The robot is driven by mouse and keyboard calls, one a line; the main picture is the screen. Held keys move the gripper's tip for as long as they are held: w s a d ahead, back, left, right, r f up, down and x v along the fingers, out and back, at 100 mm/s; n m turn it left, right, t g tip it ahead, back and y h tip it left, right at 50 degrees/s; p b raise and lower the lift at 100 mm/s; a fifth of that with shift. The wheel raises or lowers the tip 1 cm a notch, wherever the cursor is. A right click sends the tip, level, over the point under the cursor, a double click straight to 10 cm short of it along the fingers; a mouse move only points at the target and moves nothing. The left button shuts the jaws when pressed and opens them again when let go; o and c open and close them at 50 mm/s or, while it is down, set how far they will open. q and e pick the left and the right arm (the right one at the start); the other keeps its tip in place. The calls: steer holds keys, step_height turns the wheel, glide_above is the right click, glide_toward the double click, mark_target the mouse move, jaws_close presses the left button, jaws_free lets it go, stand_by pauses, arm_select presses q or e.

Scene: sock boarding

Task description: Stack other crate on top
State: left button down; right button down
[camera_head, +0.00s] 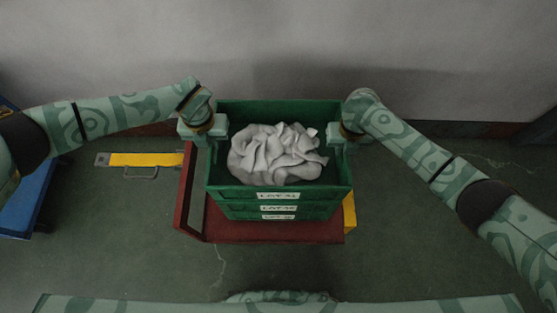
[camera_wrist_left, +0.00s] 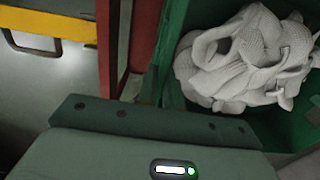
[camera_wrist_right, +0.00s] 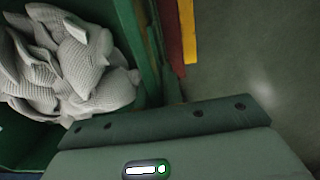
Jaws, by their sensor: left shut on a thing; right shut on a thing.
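A green crate (camera_head: 280,188) filled with white knit socks (camera_head: 275,153) sits at the top of a stack of green crates in the head view. Lower crates (camera_head: 278,208) with white labels show under it. My left gripper (camera_head: 215,128) is shut on the top crate's left wall, and my right gripper (camera_head: 345,132) is shut on its right wall. The socks also show in the left wrist view (camera_wrist_left: 245,60) and the right wrist view (camera_wrist_right: 70,65). Whether the top crate touches the one below cannot be told.
The stack stands on a red platform (camera_head: 200,226) with a raised left side. A yellow bar with a handle (camera_head: 145,160) lies to the left, and a yellow part (camera_head: 349,212) shows at the right. A blue cart (camera_head: 32,195) stands at far left. The floor to the right is clear.

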arm_select(q)
steer(key=c, duration=1.5)
jaws_free()
steer(key=shift+a, duration=0.1)
steer(key=shift+c, duration=0.2)
arm_select(e)
steer(key=c, duration=1.5)
jaws_free()
steer(key=shift+d, duration=0.1)
steer(key=shift+c, duration=0.2)
arm_select(q)
steer(key=shift+r, duration=0.1)
arm_select(e)
steer(key=shift+r, duration=0.25)
steer(key=r, duration=1.1)
steer(key=shift+s+r, duration=0.25)
arm_select(q)
step_height(320, 180, up, 12)
steer(key=shift+s, duration=0.25)
steer(key=shift+s+f, duration=0.1)
steer(key=shift+f, duration=0.1)
arm_select(e)
steer(key=shift+s+f, duration=0.1)
